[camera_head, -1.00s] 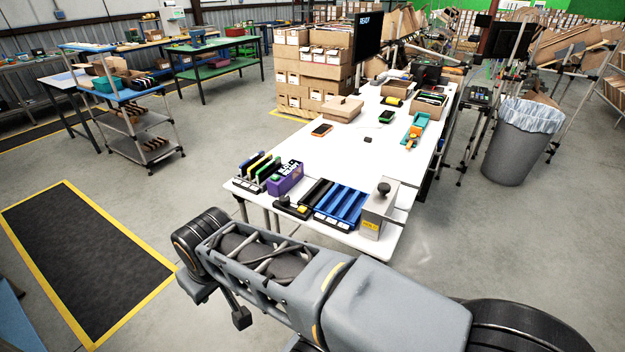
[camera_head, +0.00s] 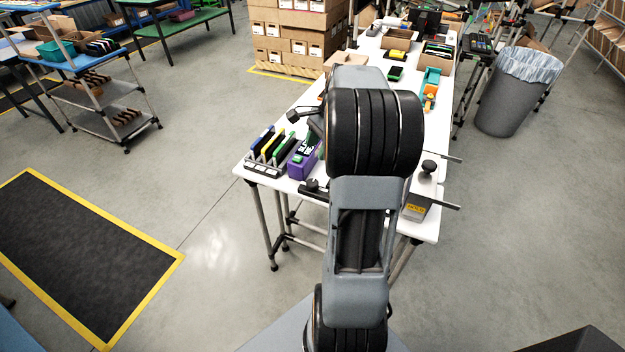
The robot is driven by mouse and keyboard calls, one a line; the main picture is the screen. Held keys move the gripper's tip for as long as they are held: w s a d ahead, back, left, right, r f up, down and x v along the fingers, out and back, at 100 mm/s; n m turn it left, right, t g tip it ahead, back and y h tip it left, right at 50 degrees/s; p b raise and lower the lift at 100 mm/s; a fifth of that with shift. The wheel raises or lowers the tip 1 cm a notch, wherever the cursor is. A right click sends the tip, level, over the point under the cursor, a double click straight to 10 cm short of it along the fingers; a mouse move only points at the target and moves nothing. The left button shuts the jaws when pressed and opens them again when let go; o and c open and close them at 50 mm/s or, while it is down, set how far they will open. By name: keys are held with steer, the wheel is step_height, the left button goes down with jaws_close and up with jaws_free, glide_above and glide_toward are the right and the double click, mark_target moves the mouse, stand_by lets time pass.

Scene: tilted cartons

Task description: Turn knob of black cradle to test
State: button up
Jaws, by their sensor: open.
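I cannot read a test mark or the knob's setting. My arm rises through the middle of the picture and reaches over the table.
The white table (camera_head: 300,106) holds a rack of coloured boards (camera_head: 265,150), the purple box (camera_head: 303,162) and a grey block with a black knob (camera_head: 420,190). A grey bin (camera_head: 505,95) stands at right.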

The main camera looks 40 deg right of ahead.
mark_target(313, 182)
steer(key=d+f+m, duration=0.2)
steer(key=d+m, duration=0.1)
steer(key=d, duration=0.1)
steer(key=shift+y, duration=0.3)
steer(key=x, duration=1.3)
